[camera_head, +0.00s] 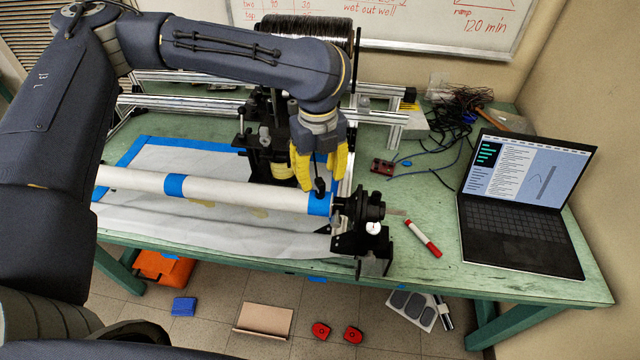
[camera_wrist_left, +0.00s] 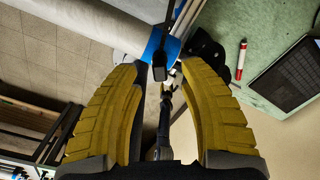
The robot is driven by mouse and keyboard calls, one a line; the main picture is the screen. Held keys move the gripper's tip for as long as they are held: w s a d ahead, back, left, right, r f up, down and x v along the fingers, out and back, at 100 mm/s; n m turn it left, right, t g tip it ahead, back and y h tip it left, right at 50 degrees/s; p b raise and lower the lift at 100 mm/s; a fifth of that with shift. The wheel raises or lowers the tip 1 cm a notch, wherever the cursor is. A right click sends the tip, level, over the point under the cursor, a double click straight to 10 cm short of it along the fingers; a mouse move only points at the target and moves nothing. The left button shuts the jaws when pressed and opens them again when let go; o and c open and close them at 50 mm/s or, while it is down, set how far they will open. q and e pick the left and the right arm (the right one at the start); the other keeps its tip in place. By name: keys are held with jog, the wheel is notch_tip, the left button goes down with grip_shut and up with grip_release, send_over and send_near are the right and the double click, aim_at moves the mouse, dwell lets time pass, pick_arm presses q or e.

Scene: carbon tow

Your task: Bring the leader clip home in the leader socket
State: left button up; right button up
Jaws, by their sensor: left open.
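A small black piece, which looks like the leader clip (camera_head: 319,187), stands at the blue band near the right end of the white tube (camera_head: 245,192). In the left wrist view the clip (camera_wrist_left: 160,66) shows dark against the blue band (camera_wrist_left: 152,47). My left gripper (camera_head: 322,176) is open, its yellow fingers on either side of the clip with gaps between. In the left wrist view the open fingers (camera_wrist_left: 160,78) frame the clip. I cannot make out the leader socket apart from the clip, nor whether the clip is seated. My right gripper is not in view.
A black end support (camera_head: 372,225) holds the tube's right end. A black carriage (camera_head: 262,150) stands close behind the tube. A red-and-white marker (camera_head: 422,238) and an open laptop (camera_head: 520,205) lie to the right. The green table (camera_head: 445,270) is clear at its front right.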

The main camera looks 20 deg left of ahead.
aim_at(320, 181)
pick_arm(q)
jog(key=shift+f, duration=1.85)
grip_shut()
jog(key=shift+f, duration=0.45)
dwell(0.5)
jog(key=shift+c, duration=1.2)
grip_release()
notch_tip(320, 181, up, 12)
jog(key=shift+r, duration=0.1)
jog(key=shift+d, duration=0.1)
